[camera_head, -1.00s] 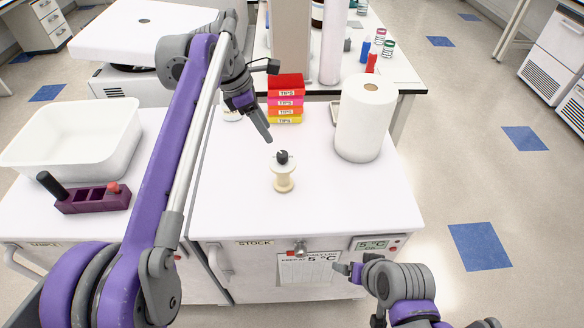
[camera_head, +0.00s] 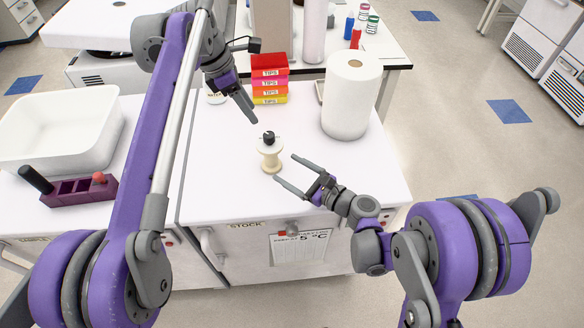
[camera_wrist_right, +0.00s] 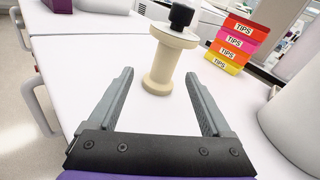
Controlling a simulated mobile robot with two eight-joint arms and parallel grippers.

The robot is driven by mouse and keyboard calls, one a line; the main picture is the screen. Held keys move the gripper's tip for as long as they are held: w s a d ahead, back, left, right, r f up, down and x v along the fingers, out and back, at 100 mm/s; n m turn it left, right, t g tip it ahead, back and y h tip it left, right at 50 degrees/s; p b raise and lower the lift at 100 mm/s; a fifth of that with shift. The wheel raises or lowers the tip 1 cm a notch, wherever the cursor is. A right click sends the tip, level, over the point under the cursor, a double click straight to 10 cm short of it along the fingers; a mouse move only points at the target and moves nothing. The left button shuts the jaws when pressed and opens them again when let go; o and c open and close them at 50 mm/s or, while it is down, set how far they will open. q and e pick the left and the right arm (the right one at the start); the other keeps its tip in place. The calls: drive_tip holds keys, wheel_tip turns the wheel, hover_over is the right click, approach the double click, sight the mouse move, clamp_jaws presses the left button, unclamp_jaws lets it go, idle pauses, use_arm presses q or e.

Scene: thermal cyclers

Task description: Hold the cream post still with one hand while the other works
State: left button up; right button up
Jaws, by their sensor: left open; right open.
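The cream post (camera_head: 271,160) stands upright on the white counter, spool-shaped with a wide foot and a pale disc near its top. A black knob (camera_head: 268,136) sits on top of it. In the right wrist view the post (camera_wrist_right: 161,68) and its black knob (camera_wrist_right: 181,16) stand ahead, beyond the fingertips. My right gripper (camera_head: 284,170) is open and empty, just right of the post, its fingers pointing at it; in the wrist view the fingers (camera_wrist_right: 160,77) are wide apart. My left gripper (camera_head: 252,116) is open, above and behind the post to the left, its fingers overlapping in view.
A paper towel roll (camera_head: 350,98) stands behind right of the post. Stacked tip boxes (camera_head: 270,85) stand at the back. A white tub (camera_head: 55,135) and a purple rack (camera_head: 70,192) are at left. The counter's front right is clear.

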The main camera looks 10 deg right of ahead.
sight(263, 149)
drive_tip(key=shift+w+d+f+m+t+y, duration=0.1)
drive_tip(key=shift+w+m+t+y, duration=0.35)
drive_tip(key=shift+m, duration=0.75)
drive_tip(key=x, duration=1)
drive_tip(key=shift+w, duration=0.3)
clamp_jaws()
